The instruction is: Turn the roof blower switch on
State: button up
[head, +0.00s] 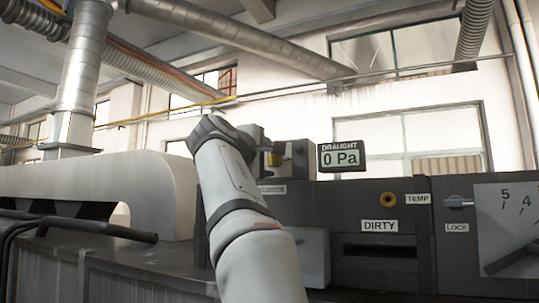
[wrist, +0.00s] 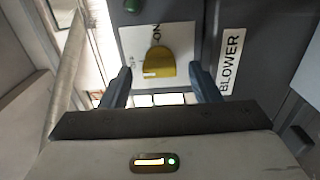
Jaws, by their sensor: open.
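The blower switch is a yellow knob (wrist: 159,63) on a pale plate (wrist: 188,42) in the wrist view. ON is printed above the knob and a partly readable OFF to its left. A short white mark shows on the knob's lower left, toward the OFF side. A BLOWER label (wrist: 231,62) is to the right. My gripper (wrist: 160,71) is open, with one dark finger on each side of the knob and a gap on both sides. I cannot tell whether the fingers reach its depth. In the head view my gripper (head: 268,152) is at the panel, partly hiding the yellow knob (head: 275,160).
A DRAUGHT display (head: 341,158) reads 0 Pa just right of my gripper. A green round part (wrist: 132,5) is above the switch plate.

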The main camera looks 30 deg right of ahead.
jog(key=shift+w+d, duration=0.3)
jog(key=shift+d, duration=0.25)
jog(key=c, duration=1)
